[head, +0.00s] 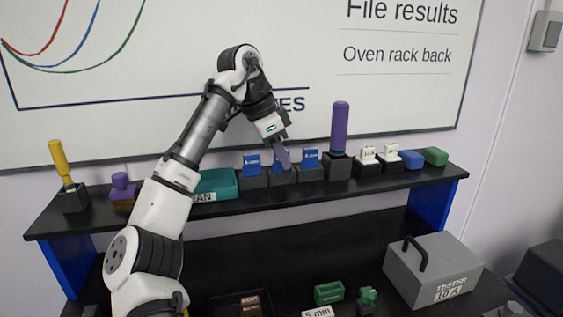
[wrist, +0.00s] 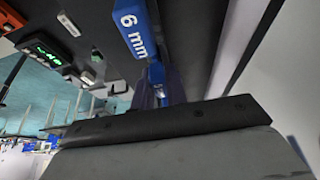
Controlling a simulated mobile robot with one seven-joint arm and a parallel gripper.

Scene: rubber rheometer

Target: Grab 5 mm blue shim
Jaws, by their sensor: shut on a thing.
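Three blue shims stand in black holders in a row on the shelf. The middle one, the 5 mm shim (head: 275,166), is partly hidden behind my gripper (head: 284,158). In the wrist view the 5 mm shim (wrist: 157,73) shows a "5" at the purple jaws, with the rest of its label covered. My gripper points down and is shut on this shim, which looks to be still in its holder. The shim marked 6 mm (wrist: 133,28) stands beside it in the wrist view. Another blue shim (head: 310,157) is just right of my gripper.
The black shelf (head: 230,211) also carries a teal box (head: 216,184) to the left. A tall purple-handled tool (head: 340,128) stands to the right, then white blocks (head: 368,156). A whiteboard (head: 180,125) is close behind. A grey tester case (head: 435,268) sits below.

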